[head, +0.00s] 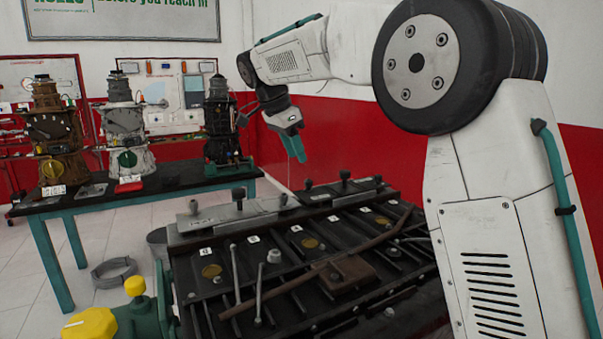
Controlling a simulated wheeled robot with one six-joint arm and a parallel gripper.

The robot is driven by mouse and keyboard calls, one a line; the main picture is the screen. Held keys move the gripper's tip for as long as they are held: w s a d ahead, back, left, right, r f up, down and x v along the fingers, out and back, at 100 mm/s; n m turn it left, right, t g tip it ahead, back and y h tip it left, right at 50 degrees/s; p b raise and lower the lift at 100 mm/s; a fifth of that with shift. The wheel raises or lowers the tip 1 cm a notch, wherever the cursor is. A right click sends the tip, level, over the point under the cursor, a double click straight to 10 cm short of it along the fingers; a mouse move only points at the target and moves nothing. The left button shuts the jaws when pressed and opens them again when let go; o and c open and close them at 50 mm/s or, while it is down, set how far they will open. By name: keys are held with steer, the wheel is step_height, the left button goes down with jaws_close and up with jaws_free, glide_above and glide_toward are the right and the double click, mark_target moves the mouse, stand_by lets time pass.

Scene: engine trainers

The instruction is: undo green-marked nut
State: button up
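My gripper (298,150) hangs above the back edge of a large dark engine block (215,293), fingers pointing down. Its teal fingers overlap in this view, so I cannot tell if they are open or shut. A thin pale vertical line shows just below them; I cannot tell what it is. Several dark knobs or nuts stand along the back of the block, among them one at the left (238,194) and one at the right (344,175). I see no green mark on any of them; they are small here.
A long brown bar (295,282) and several loose rods lie across the block's top. A yellow-capped green part (135,287) stands at front left. A dark table (95,203) with several engine models is at back left. A hose coil (114,270) lies on the floor.

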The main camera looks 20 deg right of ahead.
mark_target(307, 181)
steer(key=x, duration=0.7)
steer(key=shift+w+d+f, duration=0.2)
steer(key=shift+f, duration=0.15)
jaws_close()
